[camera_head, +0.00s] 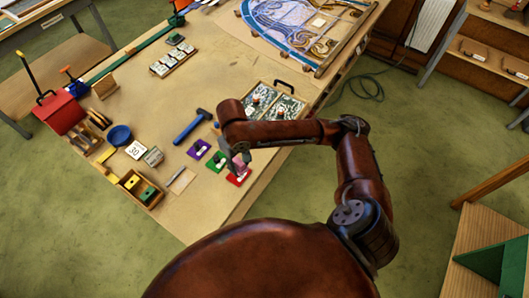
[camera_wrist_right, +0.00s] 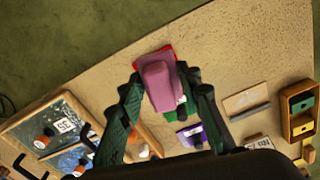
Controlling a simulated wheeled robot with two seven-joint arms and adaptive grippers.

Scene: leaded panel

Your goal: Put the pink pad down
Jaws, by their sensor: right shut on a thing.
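My right gripper (camera_head: 237,164) is over the near edge of the workbench. In the wrist view its fingers (camera_wrist_right: 160,80) close on the two sides of a pink pad (camera_wrist_right: 158,88). A red square (camera_wrist_right: 166,50) shows just behind and around the pad's far end; I cannot tell whether the pad touches it. In the head view the red square (camera_head: 236,181) lies at the end of a row with a green square (camera_head: 216,162) and a purple square (camera_head: 198,148). The pink pad is mostly hidden there by the gripper. My left gripper is not in view.
A blue-handled hammer (camera_head: 189,128) lies left of the squares. A tray (camera_head: 285,88) of glass pieces is beyond my arm.

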